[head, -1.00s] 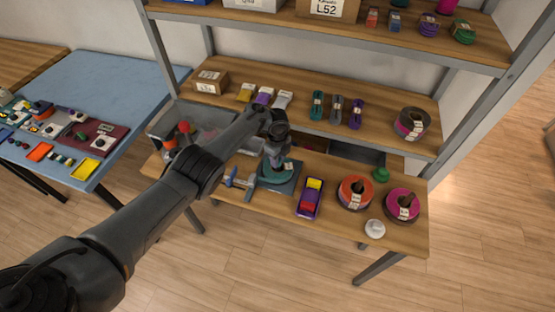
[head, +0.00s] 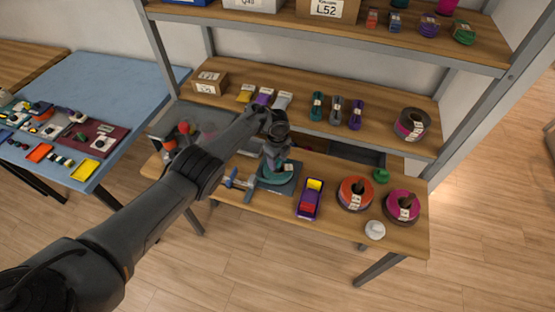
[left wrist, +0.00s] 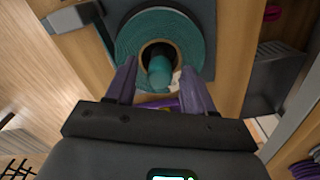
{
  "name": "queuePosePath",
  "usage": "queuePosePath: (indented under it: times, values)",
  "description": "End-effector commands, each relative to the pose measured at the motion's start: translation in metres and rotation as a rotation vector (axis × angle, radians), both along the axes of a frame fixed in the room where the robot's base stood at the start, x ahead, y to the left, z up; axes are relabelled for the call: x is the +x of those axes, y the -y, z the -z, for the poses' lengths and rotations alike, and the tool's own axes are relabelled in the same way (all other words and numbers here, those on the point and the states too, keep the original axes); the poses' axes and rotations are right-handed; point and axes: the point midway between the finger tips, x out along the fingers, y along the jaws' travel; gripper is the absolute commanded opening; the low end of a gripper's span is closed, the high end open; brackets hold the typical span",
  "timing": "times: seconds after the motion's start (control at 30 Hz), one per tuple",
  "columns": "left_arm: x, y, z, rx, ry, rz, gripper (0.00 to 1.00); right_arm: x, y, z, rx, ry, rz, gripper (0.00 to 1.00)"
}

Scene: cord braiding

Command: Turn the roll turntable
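The roll turntable, a dark grey square base (head: 289,187) with a teal cord roll (head: 275,178) on it, sits on the lower wooden bench. In the left wrist view, the teal roll (left wrist: 195,38) shows from above, with a teal peg (left wrist: 159,72) in its tan core. My left gripper (head: 274,163) is over the roll. In the left wrist view, its two purple-grey fingers (left wrist: 157,88) stand apart on either side of the core, with gaps to the peg. Whether the fingertips touch the roll cannot be told. My right gripper is not in view.
A blue and grey clamp-like tool (head: 238,181) lies left of the turntable. A purple tray (head: 310,199) with yellow and red pieces lies to the right. Beyond are an orange roll (head: 347,188), a magenta roll (head: 391,207) and a white spool (head: 375,229). A shelf (head: 385,135) overhangs behind.

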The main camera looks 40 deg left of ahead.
Motion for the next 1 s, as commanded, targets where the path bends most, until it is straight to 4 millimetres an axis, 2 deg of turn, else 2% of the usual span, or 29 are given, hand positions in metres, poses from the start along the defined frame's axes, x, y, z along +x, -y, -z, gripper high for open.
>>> queuePosePath:
  times: [0.2, 0.33, 0.8, 1.0]
  values:
    - [0.0, 0.0, -0.002, 0.0, 0.0, 0.0, 0.53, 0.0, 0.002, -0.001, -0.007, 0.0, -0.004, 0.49]
    - [0.0, 0.0, -0.011, 0.0, 0.001, 0.001, 0.53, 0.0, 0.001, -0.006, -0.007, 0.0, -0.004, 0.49]
    - [0.001, 0.0, -0.086, 0.001, 0.002, 0.0, 0.53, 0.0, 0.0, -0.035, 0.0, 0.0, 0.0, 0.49]
    - [0.0, 0.0, -0.104, 0.0, 0.0, -0.001, 0.53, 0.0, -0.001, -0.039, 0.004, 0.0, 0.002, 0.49]
